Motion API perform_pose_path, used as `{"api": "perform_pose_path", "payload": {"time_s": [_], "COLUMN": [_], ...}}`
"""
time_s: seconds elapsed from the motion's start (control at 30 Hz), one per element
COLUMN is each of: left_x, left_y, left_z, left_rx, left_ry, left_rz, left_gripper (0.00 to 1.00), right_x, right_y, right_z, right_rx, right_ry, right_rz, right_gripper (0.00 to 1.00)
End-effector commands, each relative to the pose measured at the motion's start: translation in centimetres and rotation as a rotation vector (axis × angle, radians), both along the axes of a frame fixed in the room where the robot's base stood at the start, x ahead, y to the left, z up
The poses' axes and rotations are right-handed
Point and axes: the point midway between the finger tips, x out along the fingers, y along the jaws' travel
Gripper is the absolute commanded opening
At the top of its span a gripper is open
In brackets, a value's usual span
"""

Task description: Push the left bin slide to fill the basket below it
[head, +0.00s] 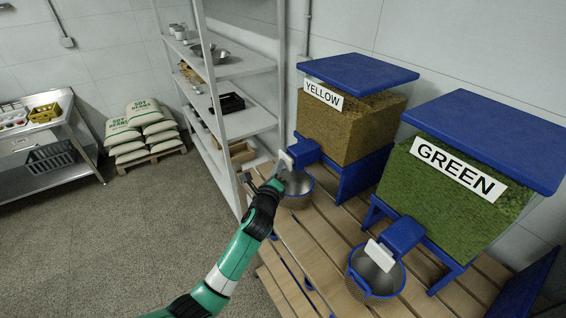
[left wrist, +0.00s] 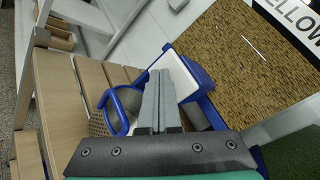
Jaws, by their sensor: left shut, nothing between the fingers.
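The left bin (head: 345,122), labelled YELLOW, has clear walls, yellow-brown grain inside and a blue lid. It also shows in the left wrist view (left wrist: 238,65). Its slide, a white plate (head: 287,160), sits at the front of a blue chute (head: 304,150); the plate is large in the left wrist view (left wrist: 187,80). A metal basket (head: 301,190) with a blue handle (left wrist: 108,100) stands under the chute; its inside is mostly hidden. My left gripper (head: 276,172) is shut and empty, with its fingertips (left wrist: 160,72) at the white plate; I cannot tell whether they touch it. My right gripper is out of view.
The right bin, labelled GREEN (head: 460,190), has its own white slide (head: 380,255) and basket (head: 376,278). Both bins stand on a slatted wooden table (head: 325,235). A metal shelf unit (head: 240,65) rises close behind my left gripper.

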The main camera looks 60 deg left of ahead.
Motion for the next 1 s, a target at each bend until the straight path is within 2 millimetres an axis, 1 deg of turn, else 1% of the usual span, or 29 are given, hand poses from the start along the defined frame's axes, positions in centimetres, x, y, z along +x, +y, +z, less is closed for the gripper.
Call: {"api": "perform_pose_path", "payload": {"time_s": [1.0], "left_x": [1.2], "left_y": [-0.1], "left_z": [0.0], "left_rx": [0.0], "left_ry": [0.0], "left_rz": [-0.001], "left_gripper": [0.0], "right_x": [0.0], "right_y": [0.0], "right_z": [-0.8], "right_rx": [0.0], "right_ry": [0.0], "right_rz": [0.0], "right_gripper": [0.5]}}
